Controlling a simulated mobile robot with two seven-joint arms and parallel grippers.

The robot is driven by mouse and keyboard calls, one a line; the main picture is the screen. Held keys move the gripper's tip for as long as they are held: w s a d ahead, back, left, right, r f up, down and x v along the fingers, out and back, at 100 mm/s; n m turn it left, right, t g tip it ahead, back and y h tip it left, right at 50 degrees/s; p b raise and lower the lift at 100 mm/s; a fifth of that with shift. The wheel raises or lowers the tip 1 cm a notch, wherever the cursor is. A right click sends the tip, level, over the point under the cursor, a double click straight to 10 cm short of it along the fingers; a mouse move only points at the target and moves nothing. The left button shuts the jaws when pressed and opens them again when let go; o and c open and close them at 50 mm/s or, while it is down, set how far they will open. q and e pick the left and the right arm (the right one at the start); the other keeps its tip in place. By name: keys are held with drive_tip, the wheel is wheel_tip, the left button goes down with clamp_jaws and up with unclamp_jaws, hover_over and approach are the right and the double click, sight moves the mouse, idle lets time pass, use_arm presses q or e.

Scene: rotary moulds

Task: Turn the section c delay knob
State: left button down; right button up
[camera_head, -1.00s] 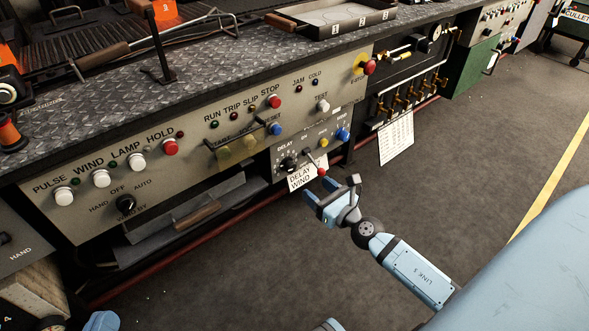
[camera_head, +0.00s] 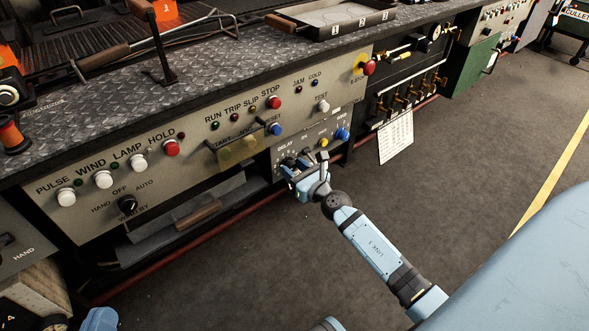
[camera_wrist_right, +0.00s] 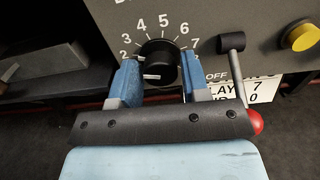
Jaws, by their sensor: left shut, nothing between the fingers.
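The black delay knob (camera_wrist_right: 158,64) shows in the right wrist view below a numbered scale. A white mark lies low on its face. My right gripper (camera_wrist_right: 160,80) has one blue finger on each side of the knob. Whether the fingers press on it I cannot tell. In the head view my right gripper (camera_head: 302,176) is at the delay panel (camera_head: 318,150) and hides most of the knob. The section letter is not legible. My left gripper (camera_head: 101,320) shows only as a blue piece cut by the bottom left edge, away from the panel.
A lever with a red ball (camera_wrist_right: 257,122) stands close right of my right gripper, before a white tag (camera_wrist_right: 262,88). A yellow button (camera_wrist_right: 301,36) is further right. A blue knob (camera_head: 342,134) sits on the same panel. The floor (camera_head: 460,190) in front is clear.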

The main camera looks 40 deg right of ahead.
drive_tip(key=c, duration=0.5)
